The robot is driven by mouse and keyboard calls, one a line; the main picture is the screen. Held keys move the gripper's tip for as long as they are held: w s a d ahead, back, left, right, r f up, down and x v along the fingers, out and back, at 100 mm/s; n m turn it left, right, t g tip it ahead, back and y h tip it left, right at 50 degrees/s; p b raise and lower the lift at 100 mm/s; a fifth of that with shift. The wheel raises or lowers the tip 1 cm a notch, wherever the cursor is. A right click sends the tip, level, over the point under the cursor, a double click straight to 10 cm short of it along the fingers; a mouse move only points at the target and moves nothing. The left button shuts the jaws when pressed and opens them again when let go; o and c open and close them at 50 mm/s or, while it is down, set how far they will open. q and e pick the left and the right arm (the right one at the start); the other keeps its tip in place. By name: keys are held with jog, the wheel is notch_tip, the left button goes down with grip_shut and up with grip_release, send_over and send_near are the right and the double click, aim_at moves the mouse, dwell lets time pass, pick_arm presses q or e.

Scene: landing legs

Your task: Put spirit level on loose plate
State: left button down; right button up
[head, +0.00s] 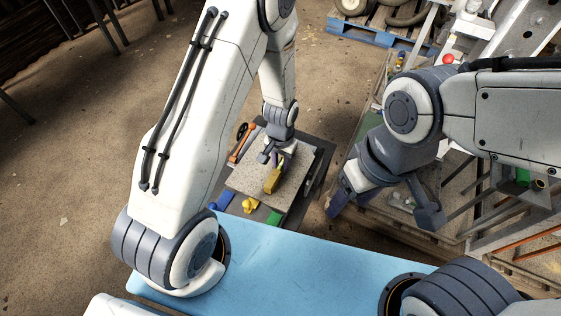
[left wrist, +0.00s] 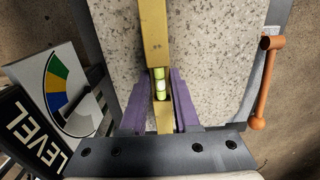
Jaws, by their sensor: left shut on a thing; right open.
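The yellow spirit level (head: 272,181) with a green vial is between the purple fingers of my left gripper (head: 272,163). In the left wrist view, the fingers (left wrist: 160,105) are shut on the spirit level (left wrist: 154,40) around its vial. The level lies lengthwise over the speckled grey loose plate (head: 245,177), which fills much of the left wrist view (left wrist: 205,60). I cannot tell whether the level touches the plate. My right gripper (head: 349,200) is open and empty, right of the plate.
A gauge with a coloured dial (left wrist: 68,90) and a LEVEL sign (left wrist: 32,132) show left of the plate. An orange handle (left wrist: 264,85) is at its right. Yellow (head: 249,205), blue (head: 221,200) and green (head: 274,218) items lie near its front edge. A blue pallet (head: 365,35) stands behind.

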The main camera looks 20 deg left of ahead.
aim_at(281, 164)
pick_arm(q)
jog(key=shift+f, duration=0.45)
dwell(0.5)
jog(key=c, duration=0.6)
grip_release()
jog(key=shift+r, duration=0.1)
notch_tip(281, 164, up, 7)
jog(key=p, duration=0.6)
